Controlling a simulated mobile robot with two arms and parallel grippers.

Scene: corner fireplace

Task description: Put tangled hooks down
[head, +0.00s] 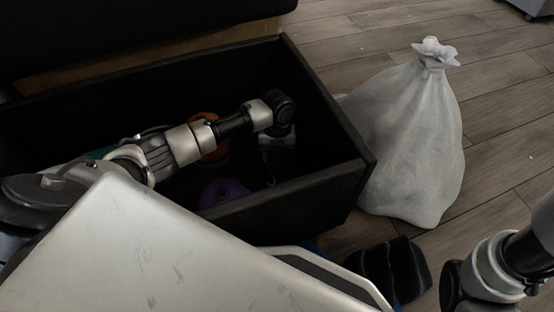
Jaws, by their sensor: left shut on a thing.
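My left arm reaches from the left into a black open box (330,178). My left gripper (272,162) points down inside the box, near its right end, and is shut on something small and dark. I take this to be the tangled hooks, but shadow and the gripper hide their shape. I cannot tell whether they touch the box floor. A purple thing (222,192) lies in the box to the left of the gripper. An orange round thing (208,148) lies behind my arm.
A tied white bag (412,145) stands on the wooden floor just right of the box. The box's raised dark lid (130,30) is at the back. The floor (505,95) right of the bag is clear.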

